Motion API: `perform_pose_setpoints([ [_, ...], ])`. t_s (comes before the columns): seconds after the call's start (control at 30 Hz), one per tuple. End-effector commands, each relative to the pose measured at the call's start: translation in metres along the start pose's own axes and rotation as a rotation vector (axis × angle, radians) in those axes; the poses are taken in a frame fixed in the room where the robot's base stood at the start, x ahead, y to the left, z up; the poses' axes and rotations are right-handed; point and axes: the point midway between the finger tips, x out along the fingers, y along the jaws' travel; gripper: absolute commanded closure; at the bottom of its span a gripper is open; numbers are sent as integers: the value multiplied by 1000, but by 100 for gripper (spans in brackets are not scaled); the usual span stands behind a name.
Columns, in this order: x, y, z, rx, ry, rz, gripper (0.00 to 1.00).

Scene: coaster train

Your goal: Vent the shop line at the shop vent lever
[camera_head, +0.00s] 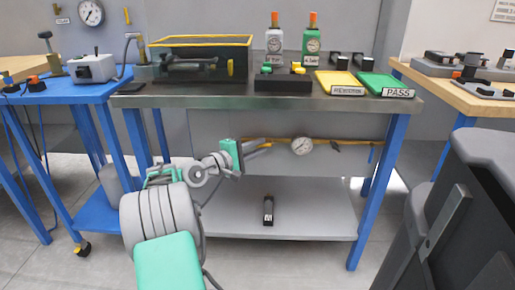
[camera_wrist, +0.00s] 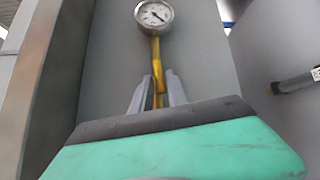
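My gripper (camera_wrist: 159,76) reaches under the bench top, just left of a round dial gauge (camera_head: 302,146). In the wrist view a yellow bar (camera_wrist: 156,52) runs from the gauge (camera_wrist: 154,13) down between my two grey fingers. The fingers stand close on either side of it; whether they press on it I cannot tell. In the head view a yellow line (camera_head: 320,140) runs along under the bench, with a small dark fitting (camera_head: 336,147) right of the gauge. I cannot tell for sure which part is the shop vent lever.
The steel bench top (camera_head: 215,101) lies above my gripper, and a grey lower shelf (camera_head: 320,215) below it. A small dark block (camera_head: 268,210) stands on that shelf. Blue bench legs (camera_head: 378,190) bound the space. A dark handle (camera_wrist: 295,82) shows at right in the wrist view.

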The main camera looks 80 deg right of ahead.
Motion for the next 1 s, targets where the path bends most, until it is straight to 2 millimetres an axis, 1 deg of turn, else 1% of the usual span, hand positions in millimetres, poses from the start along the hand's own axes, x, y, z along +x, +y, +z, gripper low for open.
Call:
perform_pose_setpoints([
  [0.03, 0, 0, 0, 0, 0, 0, 86],
  [0.2, 0, 0, 0, 0, 0, 0, 100],
  [0.6, 0, 0, 0, 1, 1, -1, 100],
  [0.83, -1, 11, 2, 62, 19, -60, 100],
  [1.0, -1, 6, 1, 96, 28, -93, 100],
])
